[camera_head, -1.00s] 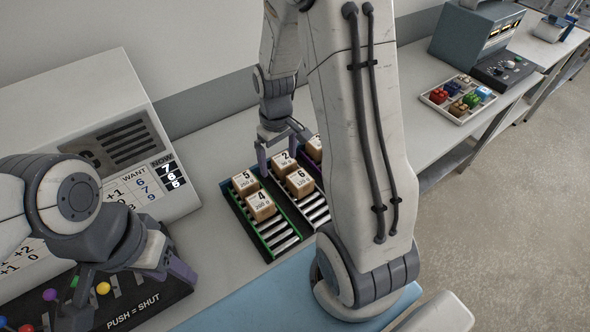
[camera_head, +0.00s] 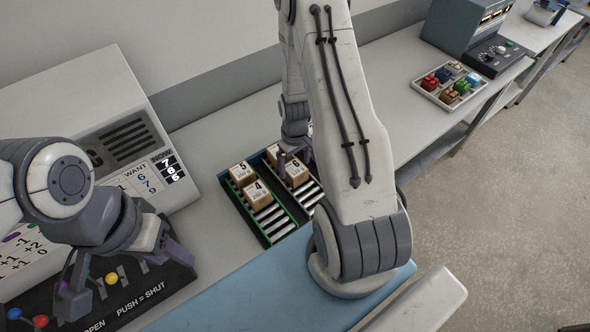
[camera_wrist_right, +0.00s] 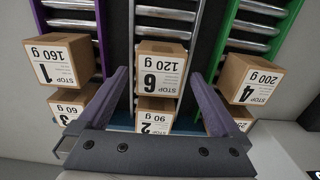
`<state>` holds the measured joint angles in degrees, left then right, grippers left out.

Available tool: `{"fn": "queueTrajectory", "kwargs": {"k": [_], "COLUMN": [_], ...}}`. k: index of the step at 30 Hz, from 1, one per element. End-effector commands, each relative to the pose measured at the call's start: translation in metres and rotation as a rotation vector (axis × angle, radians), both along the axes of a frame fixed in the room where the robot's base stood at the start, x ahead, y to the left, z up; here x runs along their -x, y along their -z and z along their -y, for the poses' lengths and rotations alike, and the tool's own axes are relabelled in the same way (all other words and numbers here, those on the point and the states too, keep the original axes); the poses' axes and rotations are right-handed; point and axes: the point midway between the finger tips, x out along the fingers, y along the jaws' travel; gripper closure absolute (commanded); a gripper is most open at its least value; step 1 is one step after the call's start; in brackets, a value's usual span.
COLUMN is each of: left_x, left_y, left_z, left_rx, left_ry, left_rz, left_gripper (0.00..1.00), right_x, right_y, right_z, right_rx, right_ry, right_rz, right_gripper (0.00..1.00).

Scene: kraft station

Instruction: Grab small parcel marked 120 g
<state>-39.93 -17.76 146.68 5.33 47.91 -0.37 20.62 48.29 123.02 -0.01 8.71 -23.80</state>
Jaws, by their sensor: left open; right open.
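The parcel marked 120 g (camera_wrist_right: 160,72) is a small brown box with a white label, on the middle roller lane. In the head view it is the box numbered 6 (camera_head: 297,174), partly hidden by my right arm. My right gripper (camera_wrist_right: 160,85) is open and empty, with its fingers on either side of this parcel in the wrist view. I cannot tell whether they touch it. In the head view my right gripper (camera_head: 294,160) is over the lanes, largely hidden.
The 90 g parcel (camera_wrist_right: 154,113) is directly beside the 120 g one in the same lane. The 160 g (camera_wrist_right: 63,68) and 200 g (camera_wrist_right: 250,83) parcels stand in the side lanes. A blue mat (camera_head: 250,290) lies in front. A tray of coloured pieces (camera_head: 448,87) is far right.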

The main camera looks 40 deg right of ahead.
Motion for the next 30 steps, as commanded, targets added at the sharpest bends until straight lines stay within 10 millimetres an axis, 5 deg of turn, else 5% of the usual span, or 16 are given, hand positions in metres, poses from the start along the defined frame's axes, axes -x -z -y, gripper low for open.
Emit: {"fn": "queueTrajectory", "kwargs": {"k": [6,15,22,30], "left_x": [0.000,0.000,0.000,0.000], "left_y": [-0.012,-0.011,-0.011,-0.011], "left_z": [0.000,0.000,0.000,0.000], "left_rx": [0.000,0.000,0.000,0.000], "left_ry": [0.002,0.002,0.002,0.002], "left_rz": [0.000,0.000,0.000,0.000], "left_gripper": [0.50,0.50,0.50,0.50], "right_x": [0.001,0.000,0.001,0.000], "right_y": [0.021,0.026,0.025,0.025], "right_z": [0.000,0.000,0.000,0.000], "right_rx": [0.000,0.000,0.000,0.001], "right_ry": [0.000,0.000,0.001,0.001], "right_rz": [-0.001,0.001,0.001,0.001], "right_gripper": [0.00,0.00,0.84,0.86]}}
